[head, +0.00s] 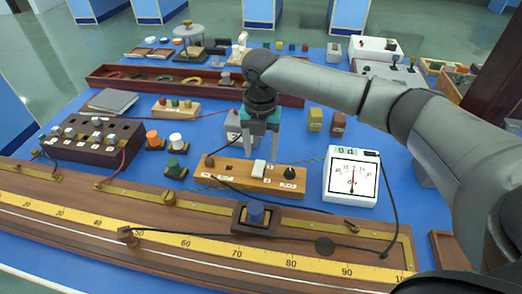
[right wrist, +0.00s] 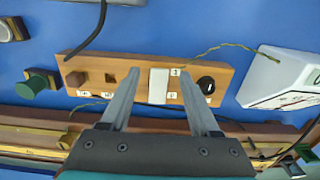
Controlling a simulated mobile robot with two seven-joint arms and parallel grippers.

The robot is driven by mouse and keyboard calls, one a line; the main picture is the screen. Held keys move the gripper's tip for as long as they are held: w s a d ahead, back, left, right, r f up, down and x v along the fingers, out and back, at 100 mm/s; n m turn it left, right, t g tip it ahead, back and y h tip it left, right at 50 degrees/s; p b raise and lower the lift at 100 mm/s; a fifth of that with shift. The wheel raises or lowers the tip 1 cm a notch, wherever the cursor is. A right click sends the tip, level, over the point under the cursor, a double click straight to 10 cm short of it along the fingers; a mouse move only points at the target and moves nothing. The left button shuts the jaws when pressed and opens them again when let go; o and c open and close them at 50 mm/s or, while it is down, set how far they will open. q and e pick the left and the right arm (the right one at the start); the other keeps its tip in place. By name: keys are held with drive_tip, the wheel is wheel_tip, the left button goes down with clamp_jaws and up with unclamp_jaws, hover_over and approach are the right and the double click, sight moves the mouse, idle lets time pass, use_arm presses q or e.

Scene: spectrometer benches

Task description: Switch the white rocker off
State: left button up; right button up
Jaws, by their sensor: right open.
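The white rocker (head: 259,168) sits on a wooden switch board (head: 226,175) in the middle of the blue bench. It also shows in the right wrist view (right wrist: 158,85), with small labels at its right side. My right gripper (head: 260,156) points down over the board just behind the rocker in the head view. It is open and empty. In the wrist view its two fingers (right wrist: 160,72) lie on either side of the rocker; contact cannot be made out. Which way the rocker is tipped is not clear. My left gripper is out of view.
A black knob (head: 290,173) stands right of the rocker on the same board. A white dial meter (head: 351,177) is to the right. A long wooden metre bridge (head: 160,225) with a blue-topped slider (head: 256,214) lies in front. Green, white and orange terminals stand to the left.

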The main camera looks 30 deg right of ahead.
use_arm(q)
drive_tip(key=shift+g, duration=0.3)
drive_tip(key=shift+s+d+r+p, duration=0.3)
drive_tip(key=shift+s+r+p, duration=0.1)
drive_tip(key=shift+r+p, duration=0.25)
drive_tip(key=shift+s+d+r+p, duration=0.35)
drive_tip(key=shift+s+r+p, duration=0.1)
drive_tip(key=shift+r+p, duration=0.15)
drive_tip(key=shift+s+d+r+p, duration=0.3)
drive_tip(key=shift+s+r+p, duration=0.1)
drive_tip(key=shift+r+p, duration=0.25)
use_arm(e)
wheel_tip(320, 180, up, 14)
